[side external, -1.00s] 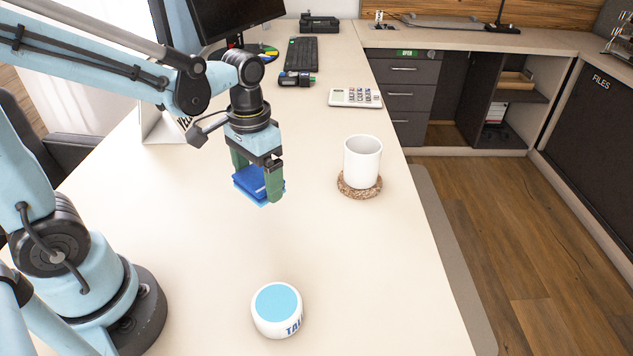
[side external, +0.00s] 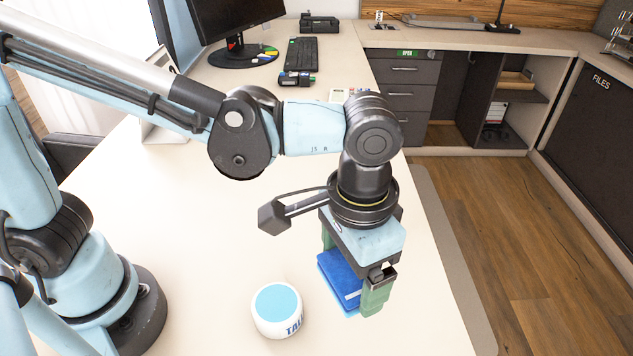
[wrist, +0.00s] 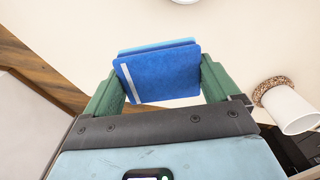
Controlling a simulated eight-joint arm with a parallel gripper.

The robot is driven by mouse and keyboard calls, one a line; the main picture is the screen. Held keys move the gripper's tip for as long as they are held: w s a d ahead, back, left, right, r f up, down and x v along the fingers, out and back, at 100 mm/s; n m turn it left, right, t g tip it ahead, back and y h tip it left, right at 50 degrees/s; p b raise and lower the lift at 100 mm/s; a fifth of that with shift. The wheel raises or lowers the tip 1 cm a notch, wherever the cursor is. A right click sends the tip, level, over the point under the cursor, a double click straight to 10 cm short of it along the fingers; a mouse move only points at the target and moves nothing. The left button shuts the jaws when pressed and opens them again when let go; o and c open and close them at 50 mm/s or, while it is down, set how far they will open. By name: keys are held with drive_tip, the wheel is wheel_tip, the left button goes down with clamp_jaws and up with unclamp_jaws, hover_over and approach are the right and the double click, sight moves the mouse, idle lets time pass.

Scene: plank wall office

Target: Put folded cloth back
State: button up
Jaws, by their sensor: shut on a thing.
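The folded cloth (side external: 341,280) is blue with a white stripe and a lighter blue layer. It also shows in the wrist view (wrist: 165,75), between the green fingers. My gripper (side external: 350,285) is shut on it, with the cloth held upright above the desk's right front part. In the wrist view my gripper (wrist: 160,88) has one finger at each side edge of the cloth. In the side view the cloth is right of the white round tin with a blue top (side external: 277,309). Whether the cloth's lower edge touches the desk is not clear.
The desk (side external: 210,230) is clear around its middle left. The white mug (wrist: 294,112) and cork coaster (wrist: 272,86) show in the wrist view; my arm hides them in the side view. A keyboard (side external: 301,53) and monitor (side external: 235,20) stand at the back.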

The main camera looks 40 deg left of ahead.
sight(359, 295)
drive_tip(key=s+d, duration=0.2)
drive_tip(key=shift+d+r, duration=0.1)
drive_tip(key=shift+d, duration=0.3)
drive_tip(key=w+a+f, duration=0.1)
drive_tip(key=w+f, duration=0.1)
drive_tip(key=w, duration=0.1)
drive_tip(key=w+a+f, duration=0.2)
drive_tip(key=w, duration=0.2)
drive_tip(key=w+a+f, duration=0.1)
drive_tip(key=w+f, duration=0.2)
drive_tip(key=shift+w+a, duration=0.15)
drive_tip(key=shift+a, duration=0.2)
drive_tip(key=shift+f, duration=1.95)
drive_tip(key=shift+f, duration=0.15)
drive_tip(key=o, duration=0.7)
drive_tip(key=shift+c, duration=0.2)
